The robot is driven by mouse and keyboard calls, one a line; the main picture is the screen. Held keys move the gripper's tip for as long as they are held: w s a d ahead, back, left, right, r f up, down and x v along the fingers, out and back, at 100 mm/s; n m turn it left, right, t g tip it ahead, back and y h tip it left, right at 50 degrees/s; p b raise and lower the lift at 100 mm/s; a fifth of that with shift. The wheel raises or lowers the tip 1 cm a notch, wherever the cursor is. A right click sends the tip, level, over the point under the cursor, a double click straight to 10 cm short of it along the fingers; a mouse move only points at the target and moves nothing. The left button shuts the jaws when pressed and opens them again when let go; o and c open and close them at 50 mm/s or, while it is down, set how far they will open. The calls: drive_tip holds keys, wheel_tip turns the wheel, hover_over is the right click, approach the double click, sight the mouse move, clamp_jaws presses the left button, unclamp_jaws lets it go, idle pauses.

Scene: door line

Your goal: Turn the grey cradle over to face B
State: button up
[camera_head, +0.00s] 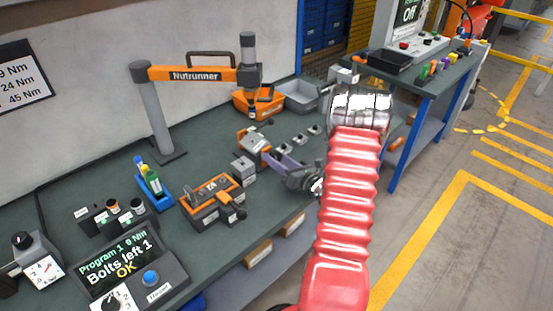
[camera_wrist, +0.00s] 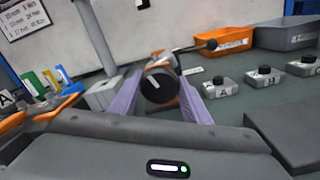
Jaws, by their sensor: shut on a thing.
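The grey cradle (camera_head: 248,140), a grey and orange piece, stands on the green bench beyond my fingertips. In the wrist view a round black knob (camera_wrist: 158,84) faces me, with orange and grey parts of the cradle (camera_wrist: 171,62) behind it. My gripper (camera_head: 264,153) reaches in from the right with its purple fingers. In the wrist view the fingers (camera_wrist: 160,93) lie either side of the knob and are shut on it. The knob hides much of the cradle, and I cannot read a face letter on it.
An orange fixture (camera_head: 203,207) with a black-knobbed handle stands nearer, beside a grey block (camera_head: 243,167). Several small grey blocks with black knobs, one marked A (camera_wrist: 223,86), stand to the right. The nutrunner arm (camera_head: 190,74) hangs behind. A display (camera_head: 120,259) reads "Bolts left 1".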

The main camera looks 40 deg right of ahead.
drive_tip(key=n, duration=0.7)
drive_tip(key=shift+f, duration=0.1)
drive_tip(key=n, duration=0.8)
drive_tip(key=shift+n, duration=0.3)
drive_tip(key=n, duration=0.6)
drive_tip(key=shift+s+a+f, duration=0.1)
drive_tip(key=shift+a+f, duration=0.05)
drive_tip(key=n, duration=0.7)
drive_tip(key=shift+f, duration=0.15)
drive_tip(key=shift+a, duration=0.1)
drive_tip(key=o, duration=1)
drive_tip(key=shift+r, duration=0.2)
drive_tip(key=shift+o, duration=0.2)
